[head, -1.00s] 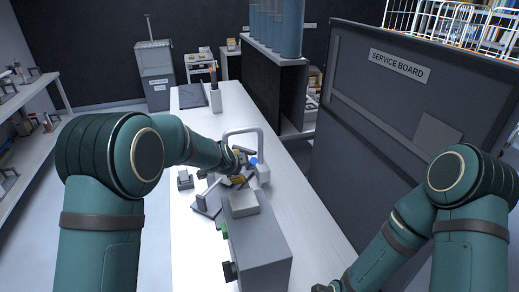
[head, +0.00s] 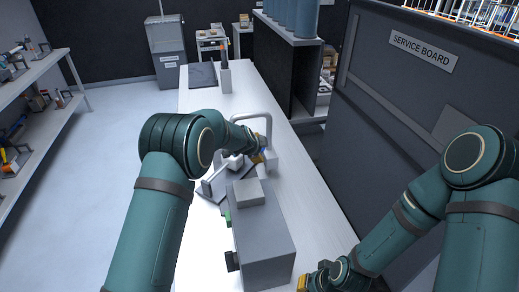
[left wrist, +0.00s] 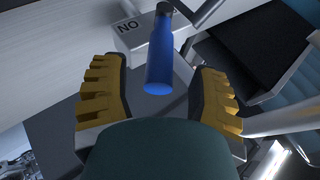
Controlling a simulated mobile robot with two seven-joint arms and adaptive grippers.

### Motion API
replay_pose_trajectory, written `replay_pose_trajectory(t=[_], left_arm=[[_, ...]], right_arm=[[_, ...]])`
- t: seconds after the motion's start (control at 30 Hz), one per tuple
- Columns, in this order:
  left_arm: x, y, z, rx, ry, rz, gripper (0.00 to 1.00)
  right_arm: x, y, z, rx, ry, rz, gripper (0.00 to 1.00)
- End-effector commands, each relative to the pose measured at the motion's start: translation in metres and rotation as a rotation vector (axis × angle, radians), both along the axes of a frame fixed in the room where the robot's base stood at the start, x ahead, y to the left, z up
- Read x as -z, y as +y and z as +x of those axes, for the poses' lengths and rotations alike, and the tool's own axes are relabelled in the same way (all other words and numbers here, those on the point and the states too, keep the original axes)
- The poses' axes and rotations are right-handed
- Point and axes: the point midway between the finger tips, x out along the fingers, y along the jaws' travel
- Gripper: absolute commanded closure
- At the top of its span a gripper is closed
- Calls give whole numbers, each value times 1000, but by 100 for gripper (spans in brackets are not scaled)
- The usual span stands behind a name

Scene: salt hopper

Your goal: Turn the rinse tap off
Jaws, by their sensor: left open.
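The rinse tap's blue lever (left wrist: 160,52) stands between my open left fingers in the left wrist view, its rounded end towards my palm. It seems clear of both yellow finger pads. Behind it is a pale block (left wrist: 130,35) with lettering that reads ON upside down. In the head view a grey arched spout (head: 250,117) rises beside my left gripper (head: 262,150), which mostly hides the lever. My left gripper, also in the wrist view (left wrist: 158,98), is empty. My right gripper (head: 306,283) is low at the bottom edge, its finger opening unclear.
A grey box-shaped machine (head: 262,235) stands on the white bench (head: 312,205) in front of the tap. The large service board (head: 400,100) rises close on the right. A holder (head: 224,80) stands farther back. The bench's far part is mostly clear.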

Motion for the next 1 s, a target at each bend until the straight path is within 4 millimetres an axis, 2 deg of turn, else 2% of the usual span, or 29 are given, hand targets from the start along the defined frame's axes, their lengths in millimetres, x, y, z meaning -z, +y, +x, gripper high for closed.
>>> replay_pose_trajectory(t=[0.1, 0.3, 0.77, 0.8, 0.93, 1.0], left_arm=[[13, -4, 12, 0, 0, 1, 40], [26, -7, 25, 0, -1, 0, 40], [31, -8, 30, 0, -1, -1, 41], [31, -8, 30, 0, -1, -1, 55], [31, -8, 30, 0, -1, -1, 100], [31, -8, 30, 0, -1, -1, 100]], right_arm=[[-3, 0, 0, -1, 0, 0, 100], [-5, 0, 0, -1, 1, 0, 100], [-6, 0, 0, -1, 1, 0, 100], [-6, 0, 0, -1, 1, 0, 100], [-6, 0, 0, -1, 1, 0, 100], [-6, 0, 0, -1, 1, 0, 100]])
